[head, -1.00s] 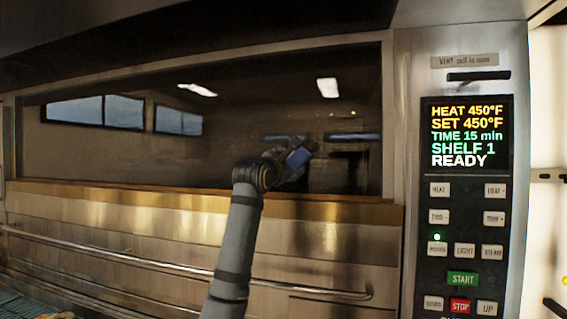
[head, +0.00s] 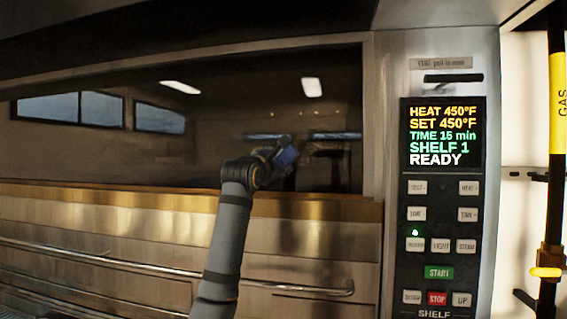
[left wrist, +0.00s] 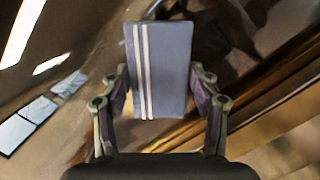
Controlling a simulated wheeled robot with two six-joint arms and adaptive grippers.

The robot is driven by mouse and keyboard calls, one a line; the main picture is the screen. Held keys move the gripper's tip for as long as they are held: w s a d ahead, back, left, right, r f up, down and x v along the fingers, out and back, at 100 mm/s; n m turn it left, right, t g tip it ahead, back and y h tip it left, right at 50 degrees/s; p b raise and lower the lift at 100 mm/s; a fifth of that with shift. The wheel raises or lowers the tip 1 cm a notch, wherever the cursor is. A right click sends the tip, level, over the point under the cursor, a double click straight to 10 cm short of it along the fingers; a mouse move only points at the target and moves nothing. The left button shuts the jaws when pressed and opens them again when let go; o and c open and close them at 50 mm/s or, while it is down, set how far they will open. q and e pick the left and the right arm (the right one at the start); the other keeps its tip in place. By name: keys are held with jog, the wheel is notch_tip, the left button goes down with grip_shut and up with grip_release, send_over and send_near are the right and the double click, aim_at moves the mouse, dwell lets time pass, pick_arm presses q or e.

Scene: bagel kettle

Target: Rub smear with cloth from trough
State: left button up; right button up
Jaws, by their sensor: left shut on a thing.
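A blue-grey cloth with pale stripes (left wrist: 160,70) fills the middle of the left wrist view. My left gripper (left wrist: 160,100) is shut on it, with a finger at each side. In the head view the cloth (head: 287,156) shows small at the end of my left arm, in front of the dark oven window (head: 230,150). I cannot tell whether the cloth touches the glass. A dull brownish patch shows on the glass past the cloth in the left wrist view, but I cannot tell whether it is the smear. The trough and my right gripper are out of view.
A control panel (head: 440,180) with a lit display and buttons stands right of the window. A long metal handle bar (head: 180,270) runs across the front below the window. A black and yellow gas pipe (head: 556,130) stands at the far right.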

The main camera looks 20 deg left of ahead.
pick_arm(q)
jog(key=s+a+b, duration=0.1)
jog(key=s+a, duration=0.1)
jog(key=a, duration=0.7)
jog(key=shift+b, duration=0.35)
dwell(0.3)
